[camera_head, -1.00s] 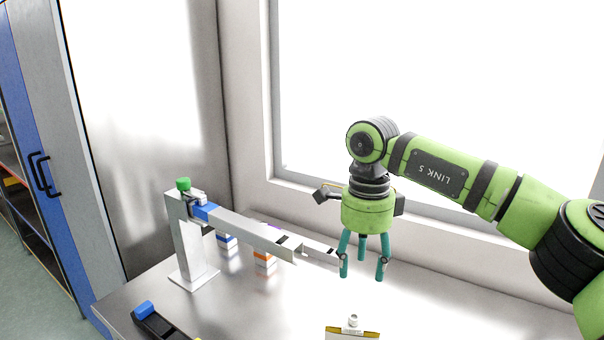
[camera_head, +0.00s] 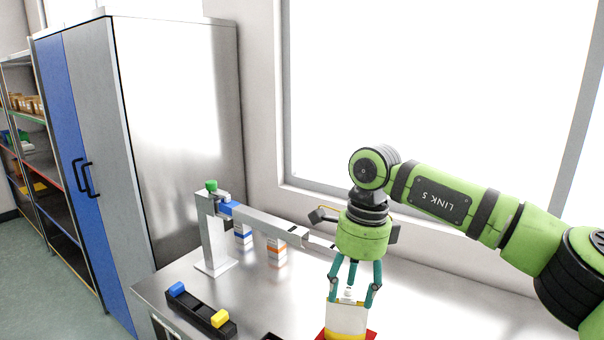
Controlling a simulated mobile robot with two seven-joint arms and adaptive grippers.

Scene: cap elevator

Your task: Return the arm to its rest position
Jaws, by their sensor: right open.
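My right gripper (camera_head: 352,298) is open, with its teal fingers pointing down. My green right arm (camera_head: 440,195) comes in from the right and holds it above the table. The fingers overlap the top of a white, yellow-edged object (camera_head: 346,320) in the picture; I cannot tell whether they touch it. The cap elevator (camera_head: 216,240) is a grey post with a horizontal beam (camera_head: 262,222) reaching right toward the gripper, and a green cap (camera_head: 211,185) on top. The far end of the beam is partly hidden behind the gripper. My left gripper is not in view.
A black holder (camera_head: 200,312) with a blue and a yellow block lies at the table's front left. A red base (camera_head: 371,335) shows under the white object. A cabinet (camera_head: 180,130) stands left.

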